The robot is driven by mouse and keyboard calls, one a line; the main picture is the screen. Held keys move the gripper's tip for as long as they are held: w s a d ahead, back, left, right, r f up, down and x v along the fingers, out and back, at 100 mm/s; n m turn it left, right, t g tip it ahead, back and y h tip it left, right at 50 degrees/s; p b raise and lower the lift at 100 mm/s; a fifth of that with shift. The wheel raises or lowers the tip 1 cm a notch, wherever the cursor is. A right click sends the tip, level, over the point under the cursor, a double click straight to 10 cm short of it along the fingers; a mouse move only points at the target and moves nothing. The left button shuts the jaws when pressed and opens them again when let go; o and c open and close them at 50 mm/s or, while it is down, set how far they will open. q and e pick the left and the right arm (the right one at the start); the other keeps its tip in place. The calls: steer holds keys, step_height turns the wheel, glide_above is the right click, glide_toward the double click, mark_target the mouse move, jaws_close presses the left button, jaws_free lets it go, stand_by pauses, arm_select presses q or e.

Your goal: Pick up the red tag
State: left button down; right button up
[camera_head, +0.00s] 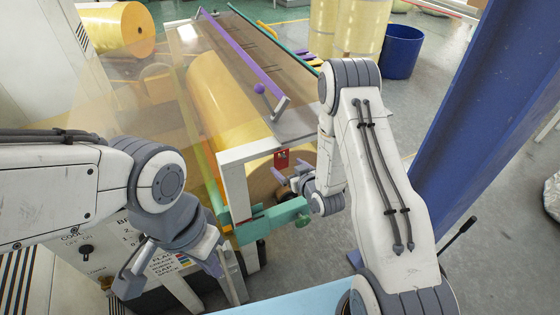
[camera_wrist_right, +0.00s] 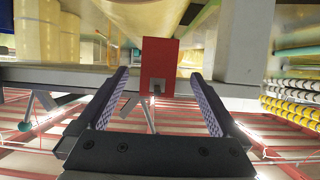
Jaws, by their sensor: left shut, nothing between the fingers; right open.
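The red tag (camera_head: 281,159) is a small red plate on the front end of the machine's grey frame, beside the end of the yellow roll. In the right wrist view the red tag (camera_wrist_right: 159,58) hangs upright at the frame's bar, with a small dark fitting on its lower part. My right gripper (camera_head: 289,178) is open and close to the tag. In the right wrist view its two fingers (camera_wrist_right: 159,75) stand on either side of the tag, with gaps on both sides. My left gripper (camera_head: 168,268) is shut and empty, low at the left near the control panel.
A large yellow roll (camera_head: 228,95) lies in the machine behind the tag. A green bracket (camera_head: 265,222) sits below my right gripper. A purple bar (camera_head: 240,50) runs along the machine's top. A blue post (camera_head: 475,110) stands to the right of my right arm.

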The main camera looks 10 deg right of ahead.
mark_target(282, 161)
steer(key=p+x, duration=0.2)
steer(key=x, duration=0.3)
steer(key=shift+w, duration=0.2)
steer(key=shift+w+f, duration=0.2)
steer(key=shift+w, duration=0.05)
steer(key=c, duration=1.3)
steer(key=shift+c, duration=0.2)
